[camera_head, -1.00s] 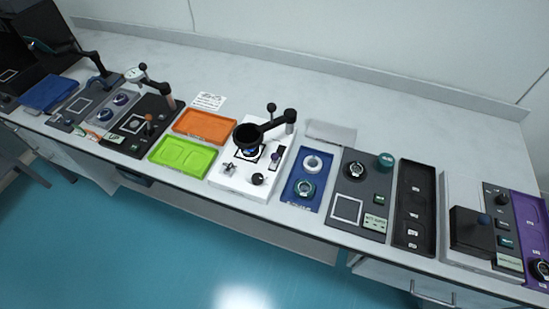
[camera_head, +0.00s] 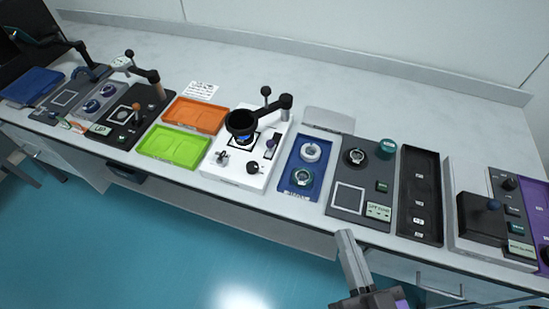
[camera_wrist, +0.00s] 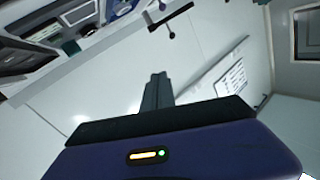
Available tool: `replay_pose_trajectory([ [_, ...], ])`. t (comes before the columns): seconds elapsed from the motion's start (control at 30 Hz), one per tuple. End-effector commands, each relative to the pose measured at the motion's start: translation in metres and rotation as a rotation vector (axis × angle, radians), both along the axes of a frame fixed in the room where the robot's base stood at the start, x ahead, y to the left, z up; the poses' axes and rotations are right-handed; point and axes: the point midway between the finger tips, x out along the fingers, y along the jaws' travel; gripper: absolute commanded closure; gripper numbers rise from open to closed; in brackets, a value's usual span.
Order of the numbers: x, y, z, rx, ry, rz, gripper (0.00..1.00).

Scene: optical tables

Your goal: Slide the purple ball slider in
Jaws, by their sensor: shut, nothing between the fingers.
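The purple ball slider (camera_head: 270,144) appears as a small dark purple ball beside a slot on the white station (camera_head: 236,176) in the head view, right of the black round cup on an arm. How far in it sits is too small to tell. My gripper (camera_head: 345,233) is at the bottom of the head view, right of the white station and in front of the table edge. It is shut and empty, apart from everything. In the wrist view its closed fingers (camera_wrist: 158,82) point at a pale wall. The slider cannot be made out there.
Left of the station lie a green tray (camera_head: 148,151) and an orange tray (camera_head: 215,116). A blue tray (camera_head: 291,183) with rings and a dark panel (camera_head: 339,218) lie to the right. The black arm (camera_head: 272,106) holding the cup rises over the station. Bare tabletop lies behind.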

Motion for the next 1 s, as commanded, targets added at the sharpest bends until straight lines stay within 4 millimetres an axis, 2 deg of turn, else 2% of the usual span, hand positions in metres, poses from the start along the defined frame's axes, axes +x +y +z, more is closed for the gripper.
replay_pose_trajectory([
  [0.03, 0.015, 0.010, -0.006, 0.051, -0.004, 0.017, 1.00],
  [0.3, 0.084, 0.057, -0.021, 0.404, 0.072, 0.084, 1.00],
  [0.5, 0.124, 0.085, -0.032, 0.700, 0.187, 0.088, 1.00],
  [0.67, 0.141, 0.093, -0.048, 0.925, 0.298, 0.040, 1.00],
  [0.8, 0.141, 0.090, -0.068, 1.080, 0.383, -0.026, 1.00],
  [1.0, 0.139, 0.086, -0.077, 1.212, 0.430, -0.071, 1.00],
])
